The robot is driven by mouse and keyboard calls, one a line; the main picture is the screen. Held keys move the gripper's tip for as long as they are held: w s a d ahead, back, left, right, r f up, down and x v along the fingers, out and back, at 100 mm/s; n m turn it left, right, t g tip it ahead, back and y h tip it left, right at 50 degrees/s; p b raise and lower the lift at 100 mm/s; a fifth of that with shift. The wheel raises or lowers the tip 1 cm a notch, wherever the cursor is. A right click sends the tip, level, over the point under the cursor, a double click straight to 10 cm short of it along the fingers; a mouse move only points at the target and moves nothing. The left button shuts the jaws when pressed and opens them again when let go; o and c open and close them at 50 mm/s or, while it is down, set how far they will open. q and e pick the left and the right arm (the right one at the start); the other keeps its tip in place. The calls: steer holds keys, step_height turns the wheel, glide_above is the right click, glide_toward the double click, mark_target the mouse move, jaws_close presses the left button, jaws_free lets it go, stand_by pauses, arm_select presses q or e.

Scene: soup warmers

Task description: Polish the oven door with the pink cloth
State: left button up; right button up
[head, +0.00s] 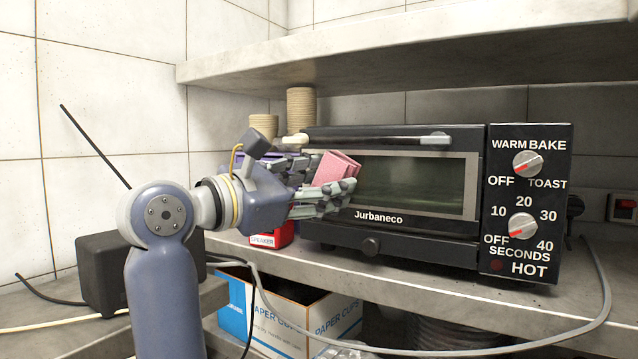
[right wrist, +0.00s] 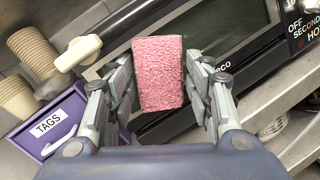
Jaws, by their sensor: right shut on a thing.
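The black toaster oven (head: 420,225) stands on the shelf, its door glass (head: 420,185) closed under a long handle (head: 380,139). My right gripper (head: 330,188) is at the left part of the door, shut on the folded pink cloth (head: 334,168). In the right wrist view the pink cloth (right wrist: 158,72) sits between the two fingers (right wrist: 158,95), in front of the door's left side. I cannot tell whether the cloth touches the door. My left gripper is not in view.
Stacked cups (head: 301,106) and a purple box marked TAGS (right wrist: 62,125) stand left of the oven. A red speaker box (head: 270,236) is below my gripper. An upper shelf (head: 420,55) overhangs the oven. A cable (head: 600,300) hangs across the front.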

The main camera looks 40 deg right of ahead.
steer(key=shift+w+d, duration=0.25)
steer(key=shift+d, duration=0.65)
stand_by(0.4)
steer(key=shift+s+d+f+b, duration=0.1)
steer(key=shift+s+d+b, duration=0.1)
steer(key=shift+s+b, duration=0.4)
steer(key=shift+s+d+b, duration=0.2)
steer(key=shift+s, duration=0.45)
steer(key=shift+s+d+b, duration=0.2)
steer(key=shift+s, duration=0.45)
steer(key=shift+w+a+r, duration=0.15)
steer(key=shift+r, duration=0.05)
steer(key=shift+w+a+p, duration=0.2)
steer(key=shift+w+p, duration=0.1)
steer(key=shift+w, duration=0.65)
steer(key=shift+w+a+f, duration=0.1)
steer(key=shift+w+a, duration=0.2)
steer(key=shift+w, duration=0.6)
